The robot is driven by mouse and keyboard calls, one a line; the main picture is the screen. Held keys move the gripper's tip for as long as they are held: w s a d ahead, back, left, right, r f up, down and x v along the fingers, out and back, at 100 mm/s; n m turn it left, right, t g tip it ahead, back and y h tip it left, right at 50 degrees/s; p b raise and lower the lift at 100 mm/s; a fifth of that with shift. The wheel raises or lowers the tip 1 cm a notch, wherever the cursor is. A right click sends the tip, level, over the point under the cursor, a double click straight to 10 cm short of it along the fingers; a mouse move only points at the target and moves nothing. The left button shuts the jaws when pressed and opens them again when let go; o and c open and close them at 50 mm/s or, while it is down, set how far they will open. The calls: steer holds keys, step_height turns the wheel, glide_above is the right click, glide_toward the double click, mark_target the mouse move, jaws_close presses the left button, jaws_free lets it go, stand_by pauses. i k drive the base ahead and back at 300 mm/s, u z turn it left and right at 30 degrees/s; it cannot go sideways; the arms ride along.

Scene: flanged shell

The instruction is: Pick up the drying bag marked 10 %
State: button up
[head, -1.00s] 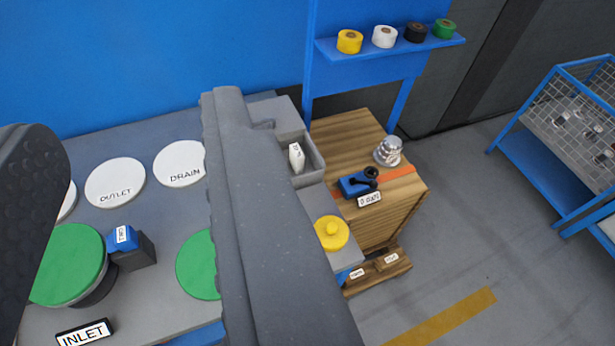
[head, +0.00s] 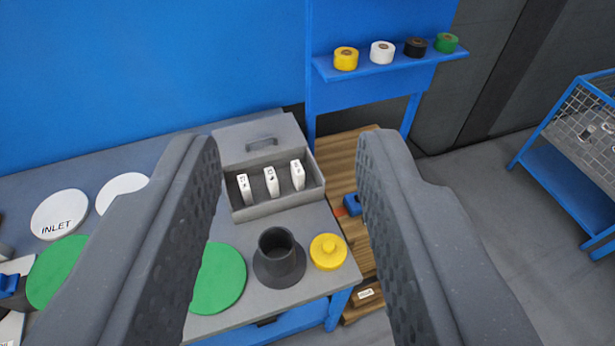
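Three small white drying bags stand side by side in a grey open box on the bench: a left one (head: 244,189), a middle one (head: 271,181) and a right one (head: 298,175). Each has dark marking on it, too small for me to tell which reads 10 %. The grey box (head: 270,208) has its lid tipped back behind it. My gripper (head: 284,148) is open and empty. Its two fingers stand wide apart in the picture, one to each side of the box, nearer the camera than the bags.
A dark flanged pipe stub (head: 279,258), a yellow knobbed cap (head: 328,252) and a green disc (head: 217,279) are in front of the box. A white INLET disc (head: 59,215) lies at left. A blue shelf (head: 390,64) with tape rolls stands behind right. A wooden crate (head: 336,162) is partly hidden.

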mark_target(297, 172)
steer(key=i, duration=1)
